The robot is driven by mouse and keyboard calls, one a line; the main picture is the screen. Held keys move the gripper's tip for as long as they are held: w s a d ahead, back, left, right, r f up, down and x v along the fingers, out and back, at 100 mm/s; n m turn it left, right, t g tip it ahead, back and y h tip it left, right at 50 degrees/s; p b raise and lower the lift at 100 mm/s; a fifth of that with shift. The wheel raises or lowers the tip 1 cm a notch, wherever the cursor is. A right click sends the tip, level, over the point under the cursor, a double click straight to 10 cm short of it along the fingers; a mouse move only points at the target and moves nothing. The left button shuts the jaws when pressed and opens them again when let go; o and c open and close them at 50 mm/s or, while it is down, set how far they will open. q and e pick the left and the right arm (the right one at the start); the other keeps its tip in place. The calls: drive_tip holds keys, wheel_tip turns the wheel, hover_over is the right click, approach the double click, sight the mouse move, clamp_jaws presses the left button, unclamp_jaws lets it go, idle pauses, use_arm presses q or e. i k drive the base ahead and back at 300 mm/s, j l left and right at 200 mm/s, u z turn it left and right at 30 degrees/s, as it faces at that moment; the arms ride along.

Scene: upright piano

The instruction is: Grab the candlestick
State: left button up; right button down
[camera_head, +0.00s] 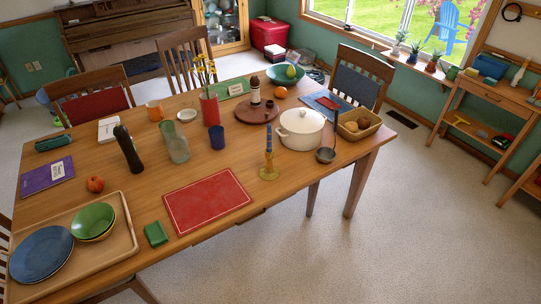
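The candlestick (269,173) stands upright near the front right edge of the wooden table. It has a yellowish, round-footed holder and a tall blue candle (268,138) in it. Nothing covers it in the head view. A red placemat (207,201) lies to its left, and a white lidded pot (300,129) stands behind it to the right. Neither of my grippers shows in this view.
A small dark ladle or pan (326,155) sits right of the candlestick. A blue cup (216,137), a glass (177,149) and a tall dark mill-like object (128,149) stand further left. A wooden tray (123,240) holds plates and bowls. Floor (400,235) at right is clear.

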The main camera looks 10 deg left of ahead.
sight(269, 172)
drive_tip(key=j+z, duration=0.35)
drive_tip(key=j, duration=0.25)
drive_tip(key=j+z, duration=0.35)
drive_tip(key=j, duration=0.3)
drive_tip(key=k+j+z, duration=0.15)
drive_tip(key=j+z, duration=0.25)
drive_tip(key=j, duration=0.2)
